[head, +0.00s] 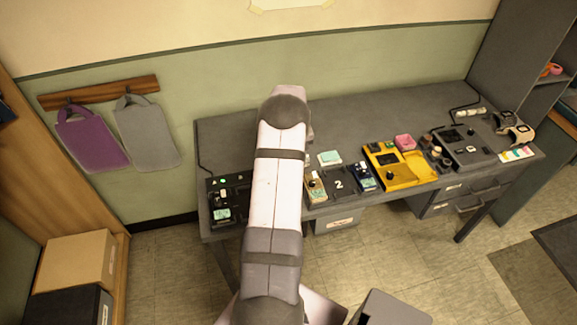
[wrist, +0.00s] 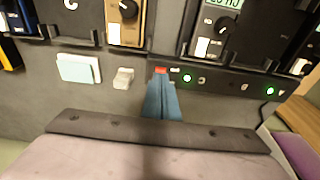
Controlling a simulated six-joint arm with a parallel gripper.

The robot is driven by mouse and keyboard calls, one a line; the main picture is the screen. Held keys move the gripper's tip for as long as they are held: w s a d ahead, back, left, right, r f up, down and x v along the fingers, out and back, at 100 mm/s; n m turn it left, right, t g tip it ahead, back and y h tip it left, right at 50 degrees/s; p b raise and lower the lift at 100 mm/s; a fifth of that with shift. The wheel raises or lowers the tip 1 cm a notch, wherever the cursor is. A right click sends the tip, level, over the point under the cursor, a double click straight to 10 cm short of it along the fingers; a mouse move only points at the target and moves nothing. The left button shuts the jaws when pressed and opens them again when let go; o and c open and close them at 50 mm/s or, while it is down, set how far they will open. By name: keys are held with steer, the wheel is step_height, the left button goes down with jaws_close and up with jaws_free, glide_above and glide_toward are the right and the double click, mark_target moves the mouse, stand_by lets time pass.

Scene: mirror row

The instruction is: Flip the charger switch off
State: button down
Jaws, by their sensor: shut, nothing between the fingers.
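The black charger (head: 228,190) sits at the left end of the grey desk. In the wrist view, its dark panel (wrist: 225,84) carries green lights (wrist: 187,78) and small pale switch-like parts (wrist: 202,80). A small red piece (wrist: 161,70) shows at the panel's end. My gripper (wrist: 161,84) is shut and empty, its blue fingers together. Its tips lie just below the red piece in the wrist picture; I cannot tell whether they touch it. In the head view my arm hides the gripper and part of the charger.
A handheld device (head: 221,214) sits in the charger. In the wrist view, a beige block (wrist: 124,78) and a pale green pad (wrist: 79,69) lie near the fingers. A yellow tray (head: 412,166) and other docks stand farther right on the desk. The desk's back strip is mostly clear.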

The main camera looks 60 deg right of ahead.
steer(key=shift+f+b, duration=0.5)
steer(key=shift+f, duration=0.2)
stand_by(0.6)
steer(key=shift+r, duration=0.1)
step_height(320, 180, up, 7)
steer(key=p, duration=0.4)
stand_by(0.5)
